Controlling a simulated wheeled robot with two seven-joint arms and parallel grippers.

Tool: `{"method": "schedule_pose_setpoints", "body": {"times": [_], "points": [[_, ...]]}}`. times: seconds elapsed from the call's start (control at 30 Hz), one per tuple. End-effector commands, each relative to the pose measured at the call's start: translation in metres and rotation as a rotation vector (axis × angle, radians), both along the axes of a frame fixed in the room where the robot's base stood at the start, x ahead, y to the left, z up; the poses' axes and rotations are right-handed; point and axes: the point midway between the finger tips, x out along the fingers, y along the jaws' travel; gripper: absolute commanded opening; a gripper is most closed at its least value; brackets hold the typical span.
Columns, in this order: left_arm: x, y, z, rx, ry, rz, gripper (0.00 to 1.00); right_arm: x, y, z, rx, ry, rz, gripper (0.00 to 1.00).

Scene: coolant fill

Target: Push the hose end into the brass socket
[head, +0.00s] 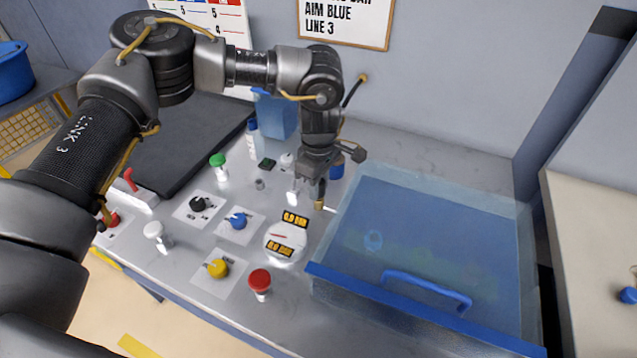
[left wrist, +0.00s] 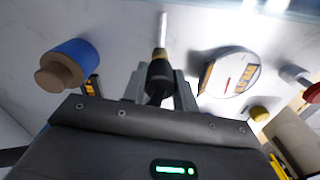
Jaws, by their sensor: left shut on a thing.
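My left gripper (head: 317,196) points down at the left side of the clear blue-edged bin. In the left wrist view, its fingers (left wrist: 160,85) are shut on a black hose end (left wrist: 158,78). A brass-coloured collar (left wrist: 160,54) sits right at the front of the black part; it also shows below the fingers in the head view (head: 319,204). A thin pale rod (left wrist: 163,30) runs on from the collar, toward the bin. I cannot tell whether the brass collar is the socket or part of the hose end. My right gripper is not in view.
The clear bin (head: 440,325) with a blue handle fills the right of the bench. A round gauge (head: 285,242), blue knob (head: 237,219), yellow knob (head: 217,268) and red button (head: 259,280) stand left of it. A blue cylinder (left wrist: 76,52) is close beside the gripper.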

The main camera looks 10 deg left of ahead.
Motion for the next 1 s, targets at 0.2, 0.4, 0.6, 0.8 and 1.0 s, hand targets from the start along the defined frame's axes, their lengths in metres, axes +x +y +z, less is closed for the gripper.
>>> {"method": "schedule_pose_setpoints", "body": {"times": [0.2, 0.4, 0.6, 0.8, 1.0], "points": [[0.0, 0.0, -0.007, 0.0, 0.0, 0.0, 0.14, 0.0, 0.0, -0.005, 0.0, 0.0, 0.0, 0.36], [0.0, 0.0, -0.012, 0.0, 0.0, 0.0, 0.14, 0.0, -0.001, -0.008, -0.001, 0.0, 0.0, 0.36], [0.0, 0.0, -0.015, 0.0, 0.0, 0.0, 0.3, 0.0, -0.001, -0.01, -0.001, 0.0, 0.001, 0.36], [0.0, 0.0, -0.015, 0.0, 0.0, 0.0, 0.54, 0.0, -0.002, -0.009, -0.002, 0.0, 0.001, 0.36], [0.0, 0.0, -0.015, 0.0, 0.0, 0.0, 0.54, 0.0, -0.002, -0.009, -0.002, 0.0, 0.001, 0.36]]}}
